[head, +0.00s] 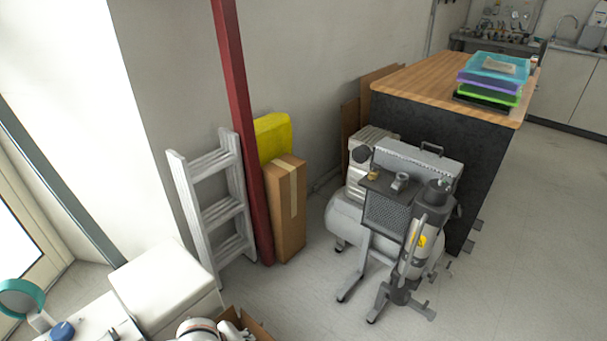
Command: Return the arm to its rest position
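Neither of my grippers shows in the head view. A white rounded piece with a dark band peeks in at the bottom edge, left of centre. It looks like a link of my own arm, but I cannot tell which arm. The dental compressor (345,216), with a grey tank and dark fittings, stands on the floor right of centre. No gripper is seen near it.
A wooden-topped counter (430,77) with stacked coloured trays (492,80) stands behind the compressor. A ladder (216,210), red post (243,130) and cardboard box (287,215) are by the wall. An open box (250,325) lies at the bottom. Floor at right is clear.

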